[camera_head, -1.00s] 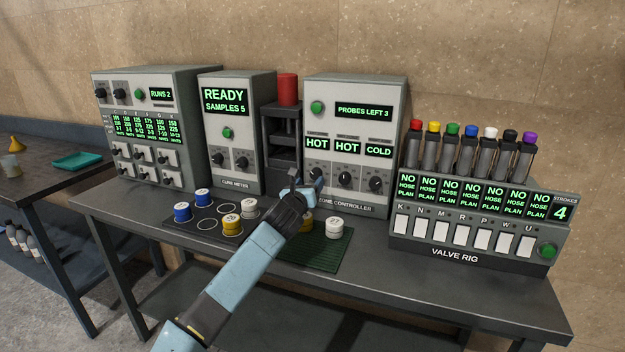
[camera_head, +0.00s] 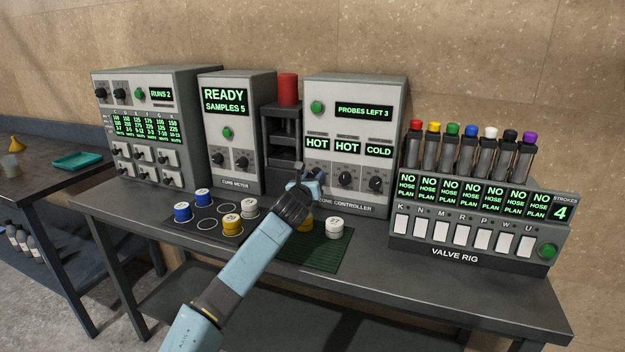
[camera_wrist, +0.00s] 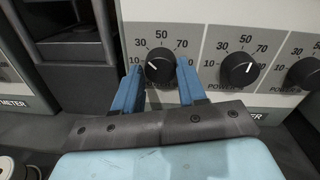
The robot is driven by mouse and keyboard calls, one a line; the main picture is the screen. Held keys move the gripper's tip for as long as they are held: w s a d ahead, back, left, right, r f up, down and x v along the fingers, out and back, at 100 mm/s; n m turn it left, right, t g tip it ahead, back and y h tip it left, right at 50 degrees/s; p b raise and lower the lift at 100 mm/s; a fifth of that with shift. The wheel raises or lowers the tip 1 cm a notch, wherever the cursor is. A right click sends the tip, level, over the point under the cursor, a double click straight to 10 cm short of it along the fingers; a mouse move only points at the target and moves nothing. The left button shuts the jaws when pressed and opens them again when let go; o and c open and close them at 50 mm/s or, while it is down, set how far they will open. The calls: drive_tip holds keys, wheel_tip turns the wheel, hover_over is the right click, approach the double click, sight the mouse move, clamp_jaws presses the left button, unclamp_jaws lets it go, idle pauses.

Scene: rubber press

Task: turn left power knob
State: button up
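The controller (camera_head: 391,108) is a grey box with HOT, HOT and COLD displays and a row of three black power knobs. Its left power knob (camera_wrist: 160,69) shows in the wrist view, with a white pointer aimed up and left, towards the low end of its scale. My gripper (camera_wrist: 160,66) has its two blue fingers spread on either side of this knob, with small gaps apparent. Whether the tips reach past the knob's face is unclear. In the head view my gripper (camera_head: 305,177) is in front of the controller's lower left and hides the left knob.
The middle power knob (camera_wrist: 239,70) is close to the right finger, and the right power knob (camera_wrist: 304,72) is beyond it. A dark press (camera_head: 282,133) with a red top stands left of the controller. A white spool (camera_head: 334,228) sits on the green mat below.

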drive_tip(key=c, duration=0.6)
